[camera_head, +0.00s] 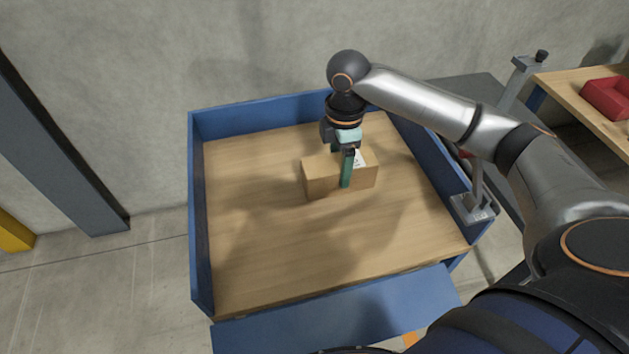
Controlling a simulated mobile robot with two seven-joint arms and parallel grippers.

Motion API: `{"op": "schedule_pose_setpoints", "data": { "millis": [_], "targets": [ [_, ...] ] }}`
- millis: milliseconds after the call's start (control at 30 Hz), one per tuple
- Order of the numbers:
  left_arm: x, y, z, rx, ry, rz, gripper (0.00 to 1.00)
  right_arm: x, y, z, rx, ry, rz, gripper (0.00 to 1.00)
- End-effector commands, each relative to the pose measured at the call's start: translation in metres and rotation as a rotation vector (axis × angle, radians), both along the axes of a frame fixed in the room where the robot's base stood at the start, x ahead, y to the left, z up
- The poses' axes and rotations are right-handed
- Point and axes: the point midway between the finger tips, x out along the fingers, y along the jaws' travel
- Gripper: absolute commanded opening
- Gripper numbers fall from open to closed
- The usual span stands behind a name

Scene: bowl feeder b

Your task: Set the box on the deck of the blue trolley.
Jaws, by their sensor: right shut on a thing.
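The box (322,177), a small brown carton with a white label on top, is over the wooden deck (260,245) of the blue trolley, right of and behind the deck's middle. My right gripper (343,170) points down over the box, its green fingers across the carton, and is shut on it. The box looks level and at or very close to the deck; I cannot tell whether its underside touches. My left gripper is not in view.
Blue walls (199,215) rim the deck at left, back and right; the front panel (340,312) hangs lower. The deck is otherwise bare. A grey post on a base plate (474,207) stands at the right wall. A wooden table (590,105) with a red bin (606,97) is at far right.

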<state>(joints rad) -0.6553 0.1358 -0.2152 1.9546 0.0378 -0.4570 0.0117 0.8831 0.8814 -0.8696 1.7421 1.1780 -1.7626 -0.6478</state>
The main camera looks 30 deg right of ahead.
Motion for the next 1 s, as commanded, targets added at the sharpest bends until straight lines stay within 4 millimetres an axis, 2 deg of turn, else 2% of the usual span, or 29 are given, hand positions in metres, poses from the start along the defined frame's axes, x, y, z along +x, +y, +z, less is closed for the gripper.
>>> {"op": "schedule_pose_setpoints", "data": {
  "millis": [33, 200, 300, 567, 800, 1000],
  "targets": [
    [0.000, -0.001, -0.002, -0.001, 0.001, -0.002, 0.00, 0.012, 0.007, -0.005, 0.003, -0.004, 0.000, 0.00],
    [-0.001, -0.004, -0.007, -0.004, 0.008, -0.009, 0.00, 0.035, 0.017, -0.038, 0.001, 0.000, -0.001, 0.00],
    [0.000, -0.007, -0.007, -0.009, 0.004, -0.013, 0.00, 0.045, 0.021, -0.050, 0.000, -0.002, -0.002, 0.00],
    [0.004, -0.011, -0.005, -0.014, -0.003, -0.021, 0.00, 0.055, 0.025, -0.062, 0.000, -0.003, -0.001, 0.00],
    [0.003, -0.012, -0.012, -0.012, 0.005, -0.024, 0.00, 0.056, 0.026, -0.093, -0.002, -0.001, -0.002, 0.00],
    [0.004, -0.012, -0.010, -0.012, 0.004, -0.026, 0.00, 0.056, 0.026, -0.094, -0.001, -0.004, -0.001, 0.00]
  ]
}}
